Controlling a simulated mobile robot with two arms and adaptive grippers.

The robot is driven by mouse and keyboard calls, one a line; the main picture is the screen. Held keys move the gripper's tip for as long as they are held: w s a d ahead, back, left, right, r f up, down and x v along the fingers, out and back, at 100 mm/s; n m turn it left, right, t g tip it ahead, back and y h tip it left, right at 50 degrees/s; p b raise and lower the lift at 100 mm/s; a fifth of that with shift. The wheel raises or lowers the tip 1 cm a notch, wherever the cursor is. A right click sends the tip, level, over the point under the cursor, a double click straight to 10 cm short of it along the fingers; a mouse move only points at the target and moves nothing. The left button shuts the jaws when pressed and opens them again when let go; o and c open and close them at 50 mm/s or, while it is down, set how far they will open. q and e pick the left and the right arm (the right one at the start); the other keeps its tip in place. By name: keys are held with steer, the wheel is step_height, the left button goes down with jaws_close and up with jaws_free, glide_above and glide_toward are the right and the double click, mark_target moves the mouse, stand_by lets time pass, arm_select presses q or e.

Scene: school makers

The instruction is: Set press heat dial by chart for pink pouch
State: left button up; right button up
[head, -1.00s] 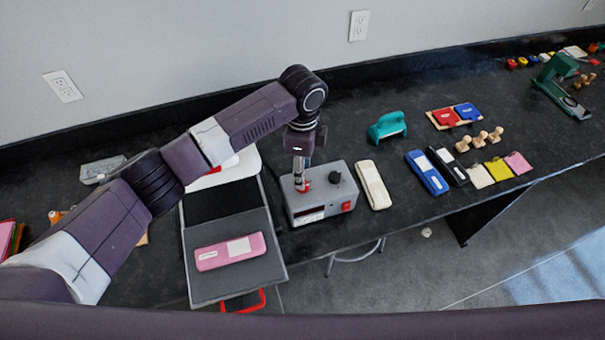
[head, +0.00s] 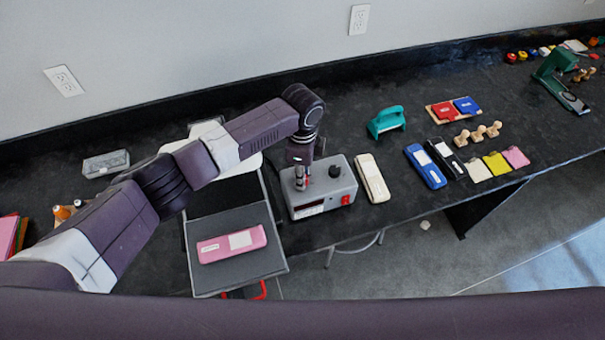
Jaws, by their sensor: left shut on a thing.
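The pink pouch (head: 215,252) lies flat on the grey open bed of the press (head: 205,284), with a pale label on it. The grey control box (head: 345,188) stands right of the press, with a red switch, a dark display and a black knob (head: 335,171) on its top right. My left gripper (head: 302,181) points down at the top left of the box. It is shut on a dial there, which the fingers mostly hide; the setting cannot be read. No readable chart shows. My right gripper is not in view.
A cream pouch (head: 372,178) lies just right of the box. Blue (head: 425,165) and black (head: 447,158) pouches, small coloured swatches, wooden stamps and a teal tool (head: 386,121) lie farther right. A grey block (head: 106,163) lies at the left back.

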arm_select(q)
steer(key=shift+c, duration=1)
steer(key=shift+r+n+p, duration=0.15)
steer(key=shift+n+p, duration=0.45)
steer(key=shift+n, duration=0.3)
steer(key=shift+d+n+p, duration=0.1)
steer(key=shift+n+p, duration=0.4)
steer(key=shift+n, duration=0.7)
steer(key=n, duration=0.4)
steer(key=shift+n, duration=1.7)
steer(key=shift+w, duration=0.1)
steer(key=o, duration=1.2)
steer(key=shift+c, duration=0.2)
